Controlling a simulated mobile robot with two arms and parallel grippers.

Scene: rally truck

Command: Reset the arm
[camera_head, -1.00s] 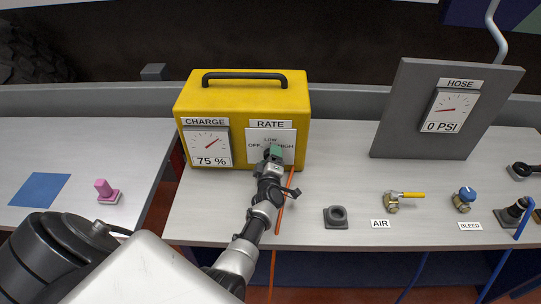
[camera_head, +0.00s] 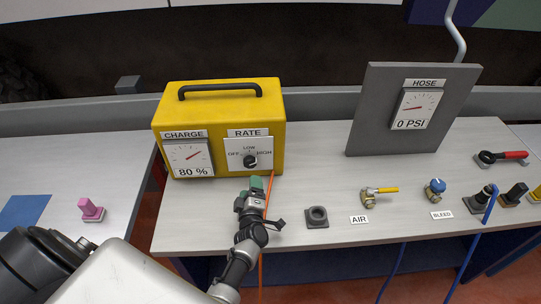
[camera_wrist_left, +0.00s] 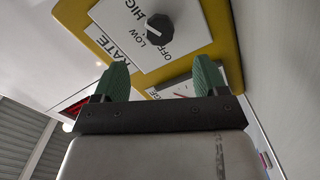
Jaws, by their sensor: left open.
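My left gripper (camera_head: 257,188) is open and empty in the head view, in front of and below the yellow charger box's (camera_head: 222,105) front face, near the RATE panel. In the left wrist view its two green fingers (camera_wrist_left: 160,82) are spread apart. The black RATE knob (camera_head: 250,161) stands clear of the fingers; it also shows in the left wrist view (camera_wrist_left: 160,27). The CHARGE gauge (camera_head: 188,157) reads 80 %. My right gripper is not in view.
A grey HOSE panel (camera_head: 370,110) reading 0 PSI stands to the right. A pink block (camera_head: 90,208) is on the left bench.

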